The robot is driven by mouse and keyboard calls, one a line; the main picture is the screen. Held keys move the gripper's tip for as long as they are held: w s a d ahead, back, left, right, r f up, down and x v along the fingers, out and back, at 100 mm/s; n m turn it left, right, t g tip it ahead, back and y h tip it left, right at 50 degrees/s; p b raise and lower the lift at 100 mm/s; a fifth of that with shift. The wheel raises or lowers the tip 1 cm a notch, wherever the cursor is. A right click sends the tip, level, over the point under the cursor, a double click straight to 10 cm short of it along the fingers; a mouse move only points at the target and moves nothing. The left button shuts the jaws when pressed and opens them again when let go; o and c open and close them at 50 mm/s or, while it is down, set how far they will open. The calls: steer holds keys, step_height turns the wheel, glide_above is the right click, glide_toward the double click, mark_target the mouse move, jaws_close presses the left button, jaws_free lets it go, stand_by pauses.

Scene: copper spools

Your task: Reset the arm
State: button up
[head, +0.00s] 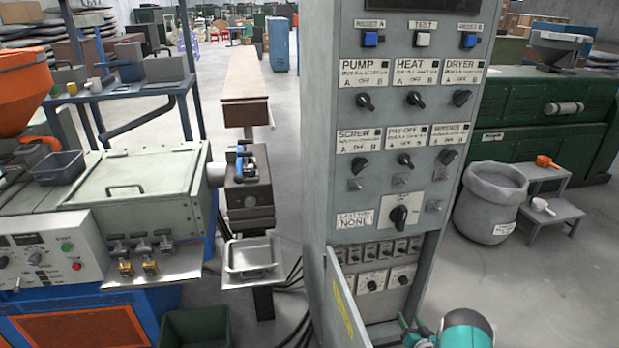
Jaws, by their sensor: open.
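My gripper (417,326) appears as a small teal and dark part just left of my rounded arm link, partly cut off by the frame. It looks open, with nothing seen between its fingers. It is in front of the lower part of a tall grey control cabinet (318,130), near the cabinet's open lower door (345,305). I cannot tell how far it is from the cabinet or whether it touches it.
Left stands a machine with an orange hopper (22,85), a control panel (45,250) and a grey lid (135,185). A metal tray (252,262) is left of the cabinet. A grey bin (488,205) and a step stand (548,190) are at right. Floor at lower right is clear.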

steer(key=w+r+g+h, duration=0.1)
steer(key=w+r, duration=0.3)
steer(key=r, duration=0.7)
steer(key=w+r+g+h, duration=0.1)
steer(key=w+r, duration=0.3)
steer(key=r, duration=0.6)
steer(key=s+a+r+g+h, duration=0.1)
steer(key=s+a+r+g, duration=0.15)
steer(key=r, duration=0.85)
steer(key=s+a+r+g+h, duration=0.1)
steer(key=s+a+r, duration=0.25)
steer(key=r, duration=0.75)
steer(key=s+a+r+g, duration=0.1)
steer(key=s+a+r, duration=0.1)
steer(key=s+r, duration=0.3)
steer(key=s+a+r+n+g, duration=0.1)
steer(key=s+a+r, duration=0.2)
steer(key=s, duration=0.4)
steer(key=s+a+r+g, duration=0.1)
steer(key=s+a+r, duration=0.1)
steer(key=s+r, duration=0.35)
steer(key=s+a+n+g+y, duration=0.1)
steer(key=s+a, duration=0.2)
steer(key=s, duration=0.8)
steer(key=s+a+f+n+g+y, duration=0.1)
steer(key=s+a, duration=0.3)
steer(key=s, duration=0.7)
steer(key=shift+s, duration=0.35)
